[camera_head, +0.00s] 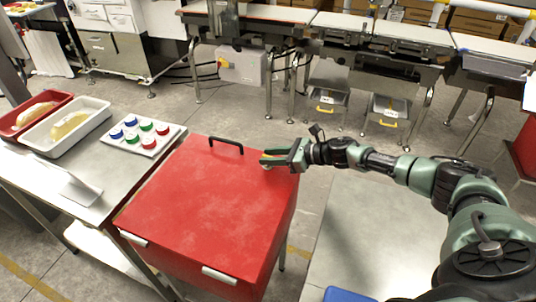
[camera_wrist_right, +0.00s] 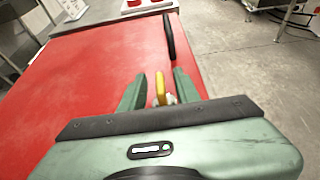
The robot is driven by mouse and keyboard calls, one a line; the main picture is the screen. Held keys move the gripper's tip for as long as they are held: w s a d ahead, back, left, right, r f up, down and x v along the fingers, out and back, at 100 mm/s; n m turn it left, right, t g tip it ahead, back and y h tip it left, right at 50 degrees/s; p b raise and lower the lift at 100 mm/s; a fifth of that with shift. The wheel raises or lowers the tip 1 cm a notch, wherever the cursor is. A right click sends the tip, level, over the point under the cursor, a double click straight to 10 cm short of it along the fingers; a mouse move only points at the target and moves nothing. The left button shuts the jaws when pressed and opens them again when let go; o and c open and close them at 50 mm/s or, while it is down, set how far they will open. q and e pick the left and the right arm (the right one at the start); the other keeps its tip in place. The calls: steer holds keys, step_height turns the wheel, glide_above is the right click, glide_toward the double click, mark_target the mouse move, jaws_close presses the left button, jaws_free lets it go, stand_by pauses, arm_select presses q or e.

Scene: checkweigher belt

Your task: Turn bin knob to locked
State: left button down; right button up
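The red bin (camera_head: 215,205) stands in the middle of the head view, its lid closed. A yellow knob (camera_wrist_right: 160,88) on a pale base sits near the lid's far right corner. My right gripper (camera_head: 275,158) is at that corner, largely covering the knob in the head view. In the right wrist view my right gripper's (camera_wrist_right: 160,90) two green fingers stand open on either side of the knob, with a gap visible on both sides. The knob's locked and unlocked marks cannot be made out. My left gripper is not in view.
A black handle (camera_head: 226,144) rises from the lid's far edge, close to my right gripper. A steel table (camera_head: 95,180) at left bears a white tray of coloured caps (camera_head: 141,138) and two bread trays. Conveyors (camera_head: 345,28) stand behind.

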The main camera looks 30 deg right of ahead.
steer(key=shift+w+a+f, duration=0.15)
steer(key=shift+w+a, duration=0.1)
steer(key=shift+w, duration=0.05)
jaws_close()
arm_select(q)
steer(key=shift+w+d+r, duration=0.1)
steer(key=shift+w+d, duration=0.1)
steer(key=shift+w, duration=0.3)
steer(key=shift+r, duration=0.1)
